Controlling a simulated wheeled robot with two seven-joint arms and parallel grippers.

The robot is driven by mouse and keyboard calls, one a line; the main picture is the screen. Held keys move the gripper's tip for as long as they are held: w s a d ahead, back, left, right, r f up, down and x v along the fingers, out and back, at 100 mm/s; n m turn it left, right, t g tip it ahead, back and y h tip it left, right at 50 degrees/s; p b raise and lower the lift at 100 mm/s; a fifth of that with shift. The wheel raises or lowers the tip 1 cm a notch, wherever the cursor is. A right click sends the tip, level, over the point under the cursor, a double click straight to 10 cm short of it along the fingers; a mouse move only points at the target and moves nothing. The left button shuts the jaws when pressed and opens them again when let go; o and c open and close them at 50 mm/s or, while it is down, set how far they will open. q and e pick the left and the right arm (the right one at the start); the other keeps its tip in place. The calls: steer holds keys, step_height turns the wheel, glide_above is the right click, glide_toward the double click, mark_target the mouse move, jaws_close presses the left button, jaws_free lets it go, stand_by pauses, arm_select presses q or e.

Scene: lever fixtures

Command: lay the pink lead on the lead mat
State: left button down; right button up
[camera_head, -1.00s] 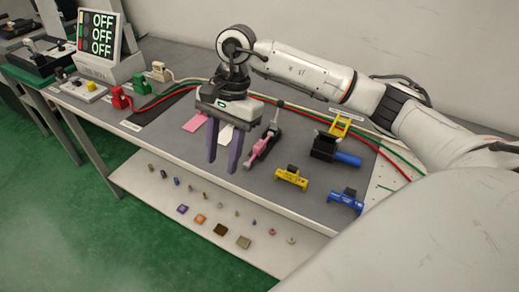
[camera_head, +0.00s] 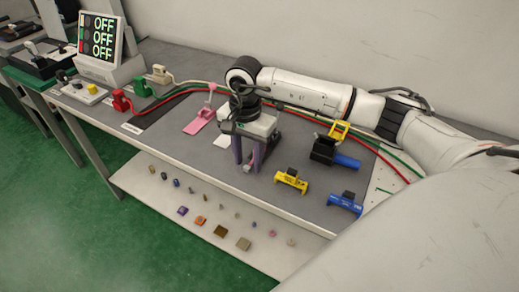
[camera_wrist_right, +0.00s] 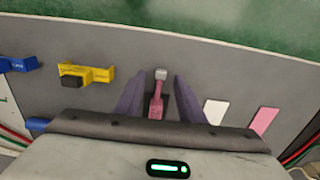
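A pink piece (camera_wrist_right: 157,103) with a grey end lies on the grey table; it may be the pink lead. In the wrist view it shows between the spread purple fingers of my right gripper (camera_wrist_right: 158,105), with gaps on both sides. In the head view my right gripper (camera_head: 248,165) points down over it and hides most of it. A flat pink mat (camera_head: 195,128) lies to the left, with a small upright pink part (camera_head: 210,99) at its back. A white mat (camera_head: 223,141) lies between it and the gripper. I cannot tell which is the lead mat.
A yellow fixture (camera_head: 291,181), a blue one (camera_head: 345,203) and a black-and-blue one (camera_head: 335,155) stand right of the gripper. Red (camera_head: 121,101), green (camera_head: 140,87) and cream (camera_head: 160,74) plugs with cables stand left. Small parts lie on the lower shelf (camera_head: 150,205).

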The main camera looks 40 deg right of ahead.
steer(key=shift+f, duration=0.25)
jaws_close()
